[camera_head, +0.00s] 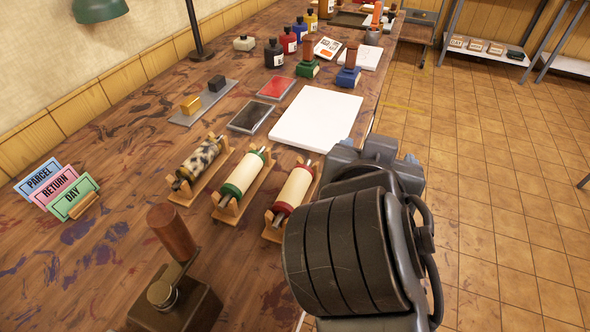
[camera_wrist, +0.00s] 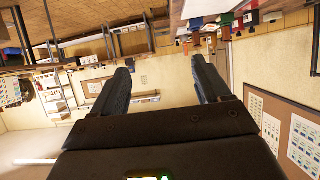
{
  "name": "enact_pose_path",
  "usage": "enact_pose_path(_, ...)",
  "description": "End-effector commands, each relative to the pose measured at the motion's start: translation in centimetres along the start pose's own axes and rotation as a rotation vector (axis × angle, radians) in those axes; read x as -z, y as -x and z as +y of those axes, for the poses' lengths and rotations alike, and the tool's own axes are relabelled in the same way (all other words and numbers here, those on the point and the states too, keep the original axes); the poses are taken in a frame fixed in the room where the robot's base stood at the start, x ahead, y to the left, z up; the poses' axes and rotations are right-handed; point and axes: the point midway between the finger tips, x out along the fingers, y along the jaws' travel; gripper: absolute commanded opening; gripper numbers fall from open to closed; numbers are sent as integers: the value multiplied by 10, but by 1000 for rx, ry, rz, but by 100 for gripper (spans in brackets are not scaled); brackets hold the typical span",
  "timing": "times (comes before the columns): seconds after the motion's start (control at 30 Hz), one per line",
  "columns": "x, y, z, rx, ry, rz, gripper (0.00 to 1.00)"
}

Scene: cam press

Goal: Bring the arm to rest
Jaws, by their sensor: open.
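My arm (camera_head: 345,255) shows in the head view at the lower right, folded over the bench's right edge, and hides part of that edge. I cannot make out the fingertips there. In the wrist view my gripper (camera_wrist: 163,72) has its two dark fingers wide apart with nothing between them. That view is upside down and shows the room beyond the fingers, with no object near them.
The wooden bench (camera_head: 110,130) carries three rollers on stands, including a green-ended one (camera_head: 241,187), a white slab (camera_head: 315,118), ink pads, bottles and stamps. A wooden-handled press (camera_head: 172,290) stands nearest, left of my arm. The tiled floor (camera_head: 500,190) at right is open.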

Motion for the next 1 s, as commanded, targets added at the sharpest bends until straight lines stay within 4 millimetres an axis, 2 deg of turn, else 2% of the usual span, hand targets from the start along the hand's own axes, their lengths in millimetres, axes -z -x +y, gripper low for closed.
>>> enact_pose_path(0.2, -2, 0, 0, 2, 3, -1, 76)
enact_pose_path(0.33, -19, -5, 6, 26, 35, -9, 76)
enact_pose_path(0.53, -76, -10, 29, 128, 127, -26, 76)
enact_pose_path(0.67, -114, -4, 47, 202, 171, -30, 76)
enact_pose_path(0.8, -151, 11, 68, 272, 196, -27, 76)
enact_pose_path(1.0, -190, 45, 103, 347, 199, -6, 76)
